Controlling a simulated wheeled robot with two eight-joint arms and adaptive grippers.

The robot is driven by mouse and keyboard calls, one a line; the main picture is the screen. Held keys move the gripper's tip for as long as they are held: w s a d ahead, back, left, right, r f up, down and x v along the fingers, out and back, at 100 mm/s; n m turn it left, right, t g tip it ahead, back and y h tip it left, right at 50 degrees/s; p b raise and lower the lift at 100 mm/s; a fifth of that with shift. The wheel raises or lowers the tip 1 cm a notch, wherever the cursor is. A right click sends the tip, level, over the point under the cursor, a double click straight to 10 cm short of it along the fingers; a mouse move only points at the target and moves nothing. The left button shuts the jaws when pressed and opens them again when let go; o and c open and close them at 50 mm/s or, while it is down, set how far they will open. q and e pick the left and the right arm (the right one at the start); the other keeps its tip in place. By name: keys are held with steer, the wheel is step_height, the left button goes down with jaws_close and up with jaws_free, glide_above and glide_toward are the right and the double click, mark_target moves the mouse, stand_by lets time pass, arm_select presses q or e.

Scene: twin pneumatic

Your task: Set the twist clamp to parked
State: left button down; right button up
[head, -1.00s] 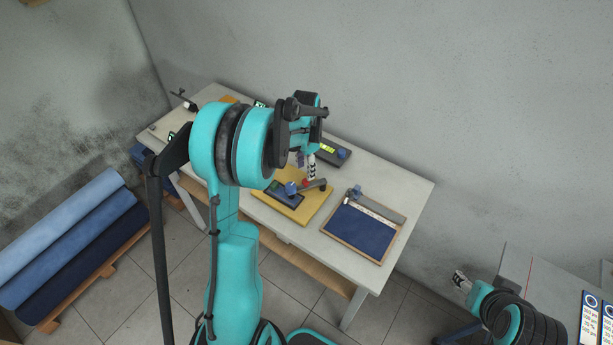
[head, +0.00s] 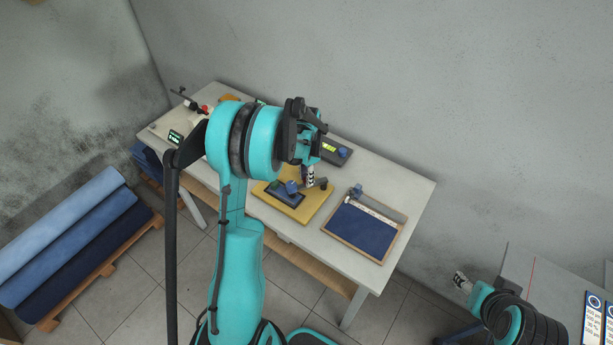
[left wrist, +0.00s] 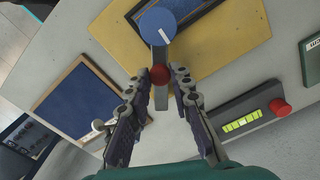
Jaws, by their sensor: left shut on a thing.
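The twist clamp has a round blue knob with a white line (left wrist: 158,25) and a grey lever with a red ball (left wrist: 159,75). It sits on a yellow board (left wrist: 120,35); the knob also shows in the head view (head: 292,187). My left gripper (left wrist: 158,78) is shut on the lever, one finger on each side by the red ball. In the head view my left gripper (head: 310,178) comes down over the lever and hides the ball. My right gripper (head: 461,281) is far off at the lower right, too small to read.
A blue-lined tray (head: 340,240) lies right of the board. A panel with a green-lit bar (left wrist: 241,122) and a red button (left wrist: 280,107) stands close by. A small green display (head: 175,136) is at the table's left.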

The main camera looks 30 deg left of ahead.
arm_select(q)
steer(key=shift+a, duration=0.1)
steer(key=m+b, duration=0.1)
steer(key=w+a+m, duration=0.1)
steer(key=m, duration=0.1)
steer(key=shift+w+a+f+m+b, duration=0.1)
steer(key=shift+w+a+m+b, duration=0.05)
steer(key=shift+w+m+b, duration=0.2)
steer(key=w+m, duration=0.1)
steer(key=m+b, duration=0.1)
steer(key=m, duration=0.1)
steer(key=shift+w+a+m, duration=0.25)
steer(key=shift+w+a, duration=0.15)
steer(key=w+m, duration=0.1)
steer(key=m, duration=0.1)
steer(key=w+m+b, duration=0.1)
steer(key=m, duration=0.1)
steer(key=shift+w, duration=0.25)
steer(key=shift+w+d+m+b, duration=0.1)
steer(key=shift+w+m+b, duration=0.25)
steer(key=shift+m, duration=0.6)
steer(key=shift+w+d+m+b, duration=0.1)
steer(key=shift+w+m, duration=0.45)
steer(key=shift+m, duration=0.4)
steer(key=c, duration=1.3)
jaws_free()
